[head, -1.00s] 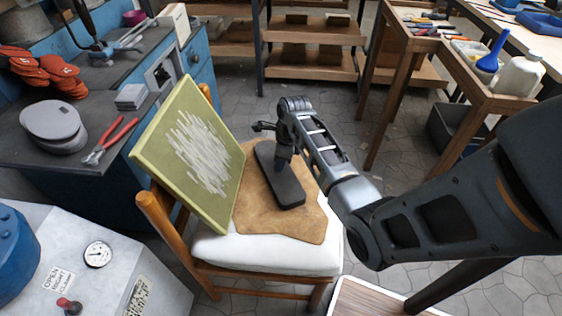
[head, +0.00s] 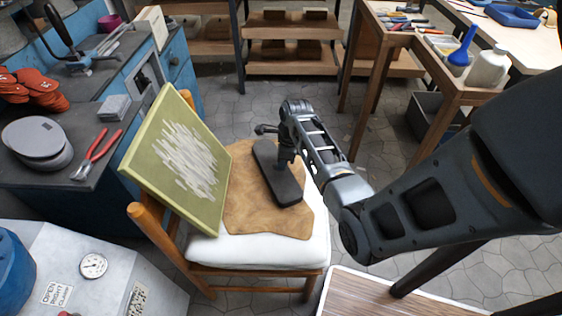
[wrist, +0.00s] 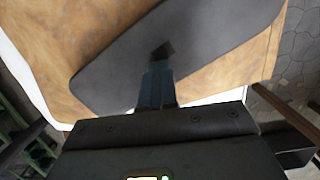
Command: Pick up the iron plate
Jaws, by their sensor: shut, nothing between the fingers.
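The iron plate (head: 290,190) is a flat dark slab with rounded ends. It appears to lie on a tan leather piece (head: 262,222) on the white chair seat (head: 262,253). My gripper (head: 284,166) points down onto the middle of the plate, and its fingers are shut with nothing between them. In the wrist view the closed fingertips (wrist: 162,52) overlap the broad face of the plate (wrist: 110,75). I cannot tell clearly whether the tips touch it.
A green board with white strokes (head: 180,160) leans against the chair back, left of the plate. A workbench with red-handled pliers (head: 97,155) is farther left. A table with a white jug (head: 489,68) is at the right. Floor is open behind the chair.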

